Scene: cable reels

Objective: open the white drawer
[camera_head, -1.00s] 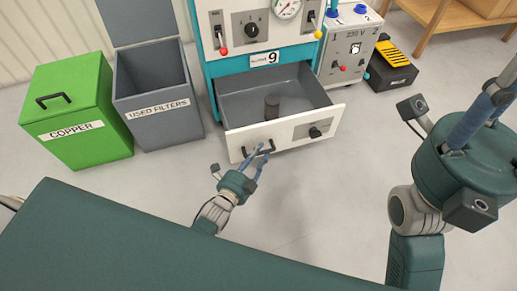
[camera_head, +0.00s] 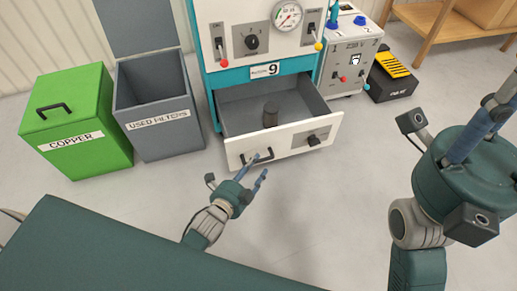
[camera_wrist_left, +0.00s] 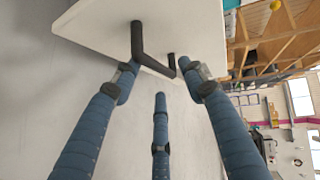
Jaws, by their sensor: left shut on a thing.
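The white drawer (camera_head: 292,140) of the teal-and-white cabinet stands pulled out, its grey inside showing. A dark cylinder (camera_head: 270,114) stands in it. On the drawer's front is a black bar handle (camera_head: 262,156), also seen close in the left wrist view (camera_wrist_left: 150,57). My left gripper (camera_head: 258,168) is at this handle, its blue fingers on either side of the bar and shut on it; the exact contact is hard to see. My right gripper (camera_head: 497,108) is close to the head camera at the right, partly cut off, its fingers away from the drawer.
A green COPPER bin (camera_head: 75,125) and an open grey USED FILTERS bin (camera_head: 155,105) stand left of the cabinet. A 230 V box (camera_head: 350,62) and a black-and-yellow case (camera_head: 394,75) stand at its right. The floor before the drawer is clear.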

